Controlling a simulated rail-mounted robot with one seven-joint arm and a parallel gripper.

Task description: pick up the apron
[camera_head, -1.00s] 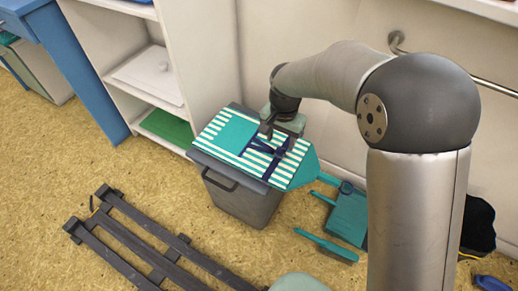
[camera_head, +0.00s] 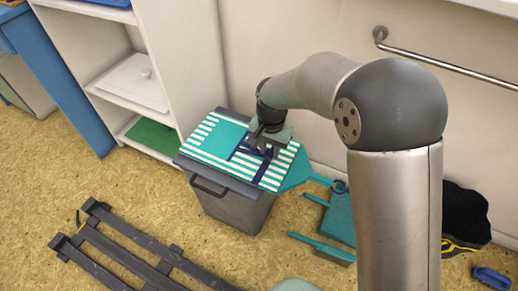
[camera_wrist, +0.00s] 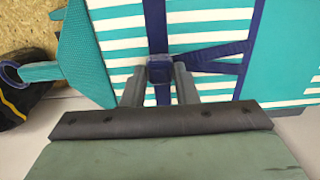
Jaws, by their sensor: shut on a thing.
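The apron (camera_head: 222,134) is teal with white stripes and dark blue straps. It lies flat over the top of a grey bin in the head view, its pointed teal end hanging past the bin's right side. My gripper (camera_head: 266,148) is over the middle of the apron. In the wrist view, my gripper (camera_wrist: 160,85) is shut on a dark blue strap of the apron (camera_wrist: 120,42), at a small strap knot or buckle between the fingertips. The rest of the apron spreads out beyond the fingers.
The grey bin (camera_head: 236,209) stands against a white shelf unit (camera_head: 180,50) and the wall. A teal dustpan (camera_head: 338,220) and brush (camera_head: 322,249) lie to its right. A dark slatted rack (camera_head: 125,245) is on the floor in front. A metal rail (camera_head: 450,65) runs along the wall.

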